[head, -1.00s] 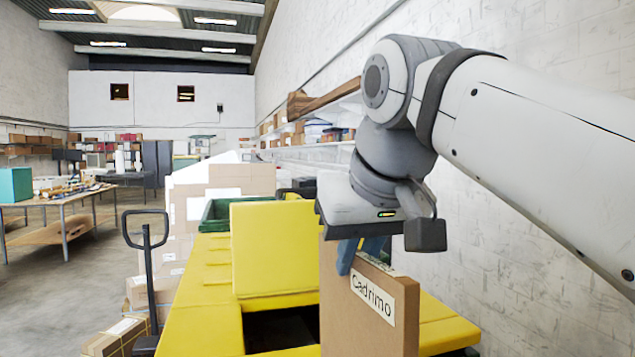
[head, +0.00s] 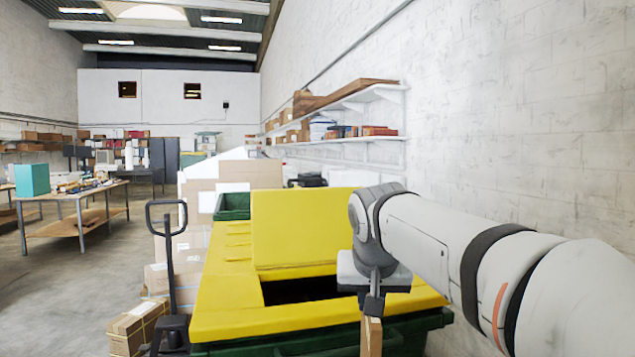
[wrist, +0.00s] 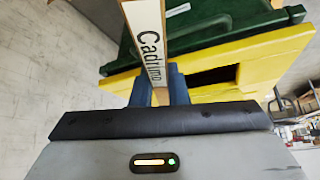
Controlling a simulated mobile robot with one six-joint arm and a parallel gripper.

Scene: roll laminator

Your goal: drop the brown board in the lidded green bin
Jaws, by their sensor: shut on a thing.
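The brown board (head: 371,338) has a white "Cadrimo" label, which shows in the wrist view (wrist: 151,58). The board hangs below my gripper, overlapping the near right edge of the green bin (head: 320,342). I cannot tell the gap between them. The bin has a yellow lid (head: 240,322) with a raised flap (head: 308,230). A dark opening (head: 300,289) lies in front of the flap, left of my gripper.
A pallet jack handle (head: 167,250) stands left of the bin, with cardboard boxes (head: 135,325) around it. A white wall with shelves (head: 360,125) runs along the right. Open floor lies to the left, before a workbench (head: 80,205).

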